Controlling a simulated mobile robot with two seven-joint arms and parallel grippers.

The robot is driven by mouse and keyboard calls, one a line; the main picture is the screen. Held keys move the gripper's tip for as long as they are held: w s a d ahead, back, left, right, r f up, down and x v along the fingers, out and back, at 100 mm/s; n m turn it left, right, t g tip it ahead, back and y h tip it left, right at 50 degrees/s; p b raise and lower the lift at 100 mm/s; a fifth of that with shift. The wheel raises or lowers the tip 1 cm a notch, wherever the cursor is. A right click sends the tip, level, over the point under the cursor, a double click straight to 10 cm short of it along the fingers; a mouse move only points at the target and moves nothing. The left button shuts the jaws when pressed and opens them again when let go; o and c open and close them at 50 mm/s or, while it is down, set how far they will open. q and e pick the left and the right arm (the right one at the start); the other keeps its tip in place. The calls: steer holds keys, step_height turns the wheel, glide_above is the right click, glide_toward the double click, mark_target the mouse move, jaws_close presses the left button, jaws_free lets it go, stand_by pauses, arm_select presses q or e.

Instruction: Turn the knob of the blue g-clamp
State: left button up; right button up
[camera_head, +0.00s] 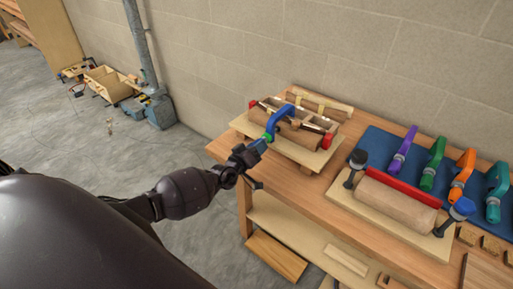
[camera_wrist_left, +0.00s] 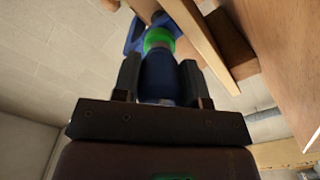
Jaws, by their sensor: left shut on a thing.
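The blue g-clamp (camera_head: 281,119) is set on the near side of a wooden form (camera_head: 300,133) on the workbench, its frame arching over the edge. A green ring (camera_head: 268,137) sits between its frame and its knob. My left gripper (camera_head: 256,149) reaches up from the lower left and is shut on the blue knob. In the left wrist view the knob (camera_wrist_left: 158,76) lies between the two dark fingers, with the green ring (camera_wrist_left: 159,39) just beyond. The fingers hide the knob's sides. My right gripper is not in view.
The workbench (camera_head: 319,194) carries a second form with a red strip (camera_head: 401,187) to the right. Purple (camera_head: 403,150), green, orange and teal clamps rest on a blue mat (camera_head: 378,144). A wall stands behind. The floor left of the bench is clear near the arm.

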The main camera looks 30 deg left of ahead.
arm_select(q)
steer(key=shift+w+r, duration=0.15)
steer(key=shift+r, duration=0.15)
steer(key=o, duration=0.9)
steer(key=shift+w+f, duration=0.1)
steer(key=shift+f, duration=0.05)
steer(key=shift+s+f, duration=0.1)
steer(key=shift+s, duration=0.1)
steer(key=shift+s+f, duration=0.1)
steer(key=shift+s, duration=0.35)
steer(key=s, duration=0.9)
steer(key=shift+s+a, duration=0.35)
steer(key=shift+a, duration=0.05)
